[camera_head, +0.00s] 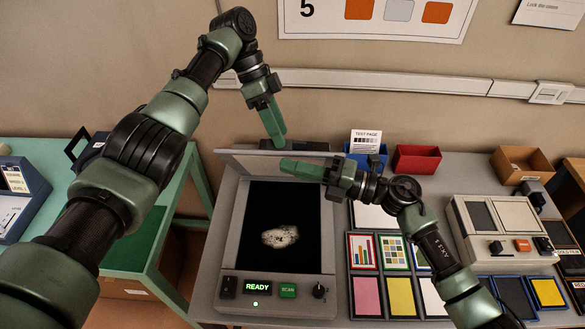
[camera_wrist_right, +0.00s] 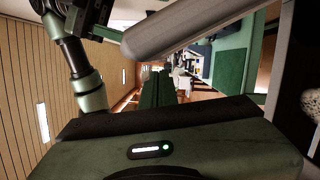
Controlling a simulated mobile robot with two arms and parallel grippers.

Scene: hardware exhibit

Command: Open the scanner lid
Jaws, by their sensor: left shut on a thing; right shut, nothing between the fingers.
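The scanner (camera_head: 231,257) stands on the grey table, with a pale speckled stone (camera_head: 280,237) on its black bed. Its grey lid (camera_head: 240,160) stands raised at the back edge, seen nearly edge-on; its edge also shows in the right wrist view (camera_wrist_right: 190,25). My left gripper (camera_head: 280,142) comes down from above and is shut on the lid's upper edge; the exact contact is small in the picture. My right gripper (camera_head: 285,166) is shut and empty, its tips just in front of the lid above the back of the bed.
Colour sample cards (camera_head: 365,297) lie right of the scanner. A blue bin (camera_head: 367,157), a red bin (camera_head: 416,159) and a cardboard box (camera_head: 521,166) stand behind them. A beige device (camera_head: 506,256) is at the right. A green table (camera_head: 145,232) stands left, beyond a gap.

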